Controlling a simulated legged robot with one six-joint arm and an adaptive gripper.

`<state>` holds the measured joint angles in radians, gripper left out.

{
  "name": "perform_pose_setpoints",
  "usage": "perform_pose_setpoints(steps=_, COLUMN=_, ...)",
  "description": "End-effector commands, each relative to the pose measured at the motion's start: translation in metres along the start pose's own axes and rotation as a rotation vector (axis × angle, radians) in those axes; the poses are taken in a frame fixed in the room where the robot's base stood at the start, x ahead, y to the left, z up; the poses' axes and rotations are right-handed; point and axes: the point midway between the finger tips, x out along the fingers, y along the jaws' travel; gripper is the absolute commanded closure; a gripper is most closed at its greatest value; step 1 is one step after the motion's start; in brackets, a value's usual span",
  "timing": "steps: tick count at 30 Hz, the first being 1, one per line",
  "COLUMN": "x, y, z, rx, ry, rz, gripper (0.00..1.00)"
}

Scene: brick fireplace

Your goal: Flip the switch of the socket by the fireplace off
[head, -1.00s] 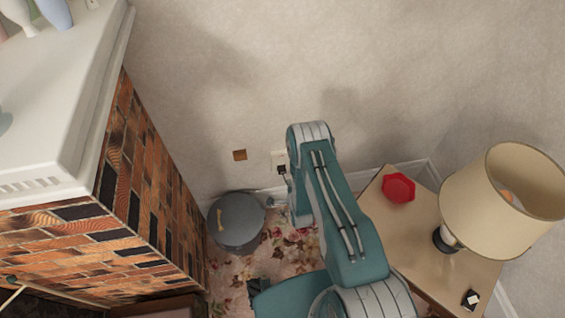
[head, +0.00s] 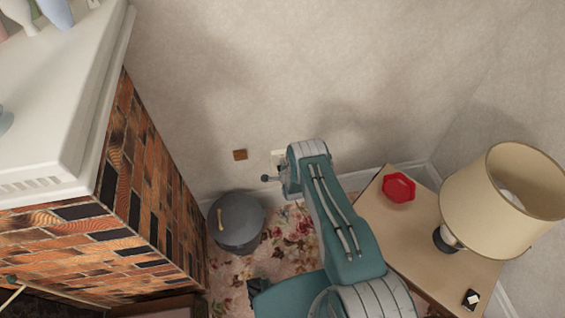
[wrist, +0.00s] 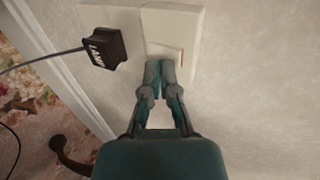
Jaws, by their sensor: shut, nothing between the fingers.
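The white wall socket (head: 278,155) shows in the head view beside my arm, which hides part of it. In the wrist view, its pale plate (wrist: 188,25) fills the top middle, with a thin red line on a raised part, the switch (wrist: 165,52). A black plug (wrist: 103,48) marked "LAMP" sits at the left of it, with a cable running left. My gripper (wrist: 160,68) is shut and empty. Its fingertips lie over the lower edge of the switch; I cannot tell whether they touch it. In the head view my arm hides the fingertips.
A grey lidded bin (head: 237,222) stands below, beside the brick fireplace (head: 140,190). At right is a side table (head: 400,232) with a red dish (head: 398,187) and a lamp (head: 500,205). Wall above is clear.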

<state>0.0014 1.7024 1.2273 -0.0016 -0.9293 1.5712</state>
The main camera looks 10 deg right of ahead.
Motion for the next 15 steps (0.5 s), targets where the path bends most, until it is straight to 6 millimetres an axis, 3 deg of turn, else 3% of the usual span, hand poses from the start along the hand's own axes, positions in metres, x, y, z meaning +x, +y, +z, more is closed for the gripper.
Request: perform_pose_setpoints(steps=15, x=0.0093, y=-0.0075, z=0.0000, rx=0.000, ry=0.000, rz=-0.001, gripper=1.00)
